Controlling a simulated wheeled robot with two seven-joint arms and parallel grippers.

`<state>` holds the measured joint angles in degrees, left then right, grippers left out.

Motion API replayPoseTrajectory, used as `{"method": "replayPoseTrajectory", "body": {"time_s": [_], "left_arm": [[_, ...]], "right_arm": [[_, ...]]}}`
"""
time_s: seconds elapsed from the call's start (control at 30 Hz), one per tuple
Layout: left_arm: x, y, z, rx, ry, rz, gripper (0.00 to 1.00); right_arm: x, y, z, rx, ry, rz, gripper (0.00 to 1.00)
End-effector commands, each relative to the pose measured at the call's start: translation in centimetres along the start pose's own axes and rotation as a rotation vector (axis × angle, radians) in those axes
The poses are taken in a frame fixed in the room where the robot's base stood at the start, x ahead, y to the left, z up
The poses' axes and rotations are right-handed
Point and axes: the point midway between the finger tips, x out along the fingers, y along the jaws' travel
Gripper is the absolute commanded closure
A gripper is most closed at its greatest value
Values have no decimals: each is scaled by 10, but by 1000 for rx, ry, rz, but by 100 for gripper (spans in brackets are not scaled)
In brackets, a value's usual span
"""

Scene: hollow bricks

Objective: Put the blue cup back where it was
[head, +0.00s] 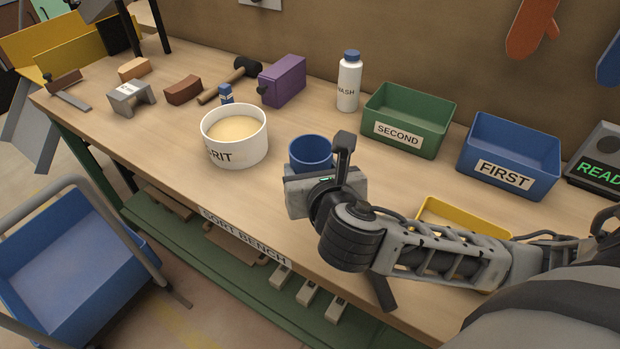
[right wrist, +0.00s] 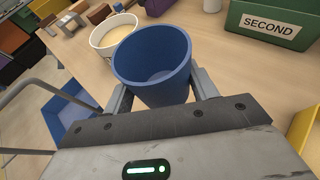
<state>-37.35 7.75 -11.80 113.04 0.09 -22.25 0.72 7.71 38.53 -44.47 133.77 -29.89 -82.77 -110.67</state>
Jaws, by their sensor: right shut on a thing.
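The blue cup (head: 311,151) is at the middle of the bench, its opening facing up. In the right wrist view the cup (right wrist: 152,72) sits between the two fingers and looks empty. My right gripper (head: 312,174) is shut on the cup from the front right side and hides its lower part. I cannot tell whether the cup's base touches the bench (head: 180,160). My left gripper is not in view.
A white GRIT tub (head: 235,150) stands left of the cup. A WASH bottle (head: 348,85), a green SECOND bin (head: 405,135) and a blue FIRST bin (head: 505,175) stand behind and right. A yellow tray (head: 462,208) is partly behind my right arm. Bench between cup and bottle is clear.

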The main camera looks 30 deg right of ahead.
Motion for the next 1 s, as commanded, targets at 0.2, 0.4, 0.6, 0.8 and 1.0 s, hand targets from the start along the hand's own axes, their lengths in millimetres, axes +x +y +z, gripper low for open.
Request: {"method": "replayPoseTrajectory", "body": {"time_s": [0.2, 0.4, 0.6, 0.8, 1.0], "left_arm": [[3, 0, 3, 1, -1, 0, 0], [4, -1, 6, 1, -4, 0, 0], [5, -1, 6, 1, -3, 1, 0], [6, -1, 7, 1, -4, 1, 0], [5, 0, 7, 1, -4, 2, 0]], "right_arm": [[58, -12, -14, -2, 3, -3, 70], [89, -16, -31, 1, 2, 0, 70], [104, -19, -39, 0, 1, 1, 70], [114, -19, -64, 0, 3, 2, 70], [114, -19, -66, 0, 2, 3, 70]]}}
